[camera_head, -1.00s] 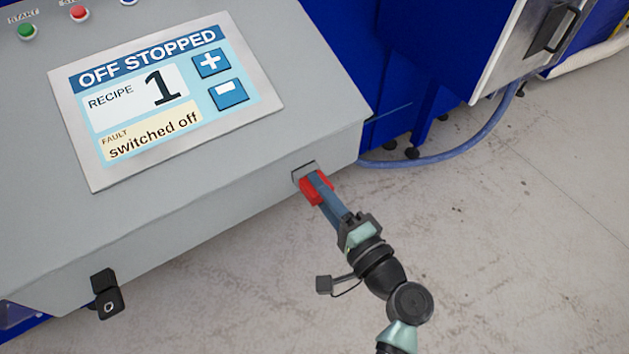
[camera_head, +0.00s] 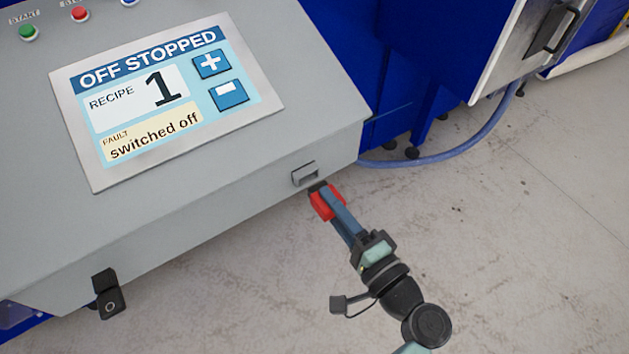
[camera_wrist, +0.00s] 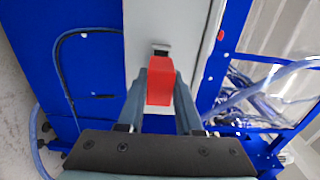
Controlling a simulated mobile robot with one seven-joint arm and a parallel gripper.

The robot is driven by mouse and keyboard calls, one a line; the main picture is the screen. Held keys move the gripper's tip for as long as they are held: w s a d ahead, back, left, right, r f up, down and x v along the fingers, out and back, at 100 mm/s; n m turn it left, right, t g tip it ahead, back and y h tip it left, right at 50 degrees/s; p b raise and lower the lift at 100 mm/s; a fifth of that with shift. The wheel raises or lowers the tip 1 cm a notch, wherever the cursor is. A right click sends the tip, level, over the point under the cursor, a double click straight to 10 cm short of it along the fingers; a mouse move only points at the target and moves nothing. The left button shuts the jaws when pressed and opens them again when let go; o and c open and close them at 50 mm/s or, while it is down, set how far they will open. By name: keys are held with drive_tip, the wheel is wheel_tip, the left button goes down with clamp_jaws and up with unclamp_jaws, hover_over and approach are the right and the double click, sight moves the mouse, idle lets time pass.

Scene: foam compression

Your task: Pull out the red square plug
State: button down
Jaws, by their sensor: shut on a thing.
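The red square plug (camera_head: 324,203) is between the fingers of my gripper (camera_head: 334,208), with its dark tip pointing at the machine. The plug's tip is outside the socket (camera_head: 305,174) on the front face of the grey panel, a short way below and to the right of it. In the wrist view the red plug (camera_wrist: 160,82) fills the space between both fingertips of my gripper (camera_wrist: 160,90). The socket (camera_wrist: 160,49) shows just beyond the plug there.
The grey control panel (camera_head: 230,165) has a screen (camera_head: 165,100) reading "OFF STOPPED" and "switched off". A black key switch (camera_head: 108,293) is on its lower left front. A blue hose (camera_head: 450,155) lies to the right. The floor (camera_head: 520,250) around my arm is clear.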

drive_tip(key=shift+v, duration=1.2)
drive_tip(key=shift+s, duration=0.1)
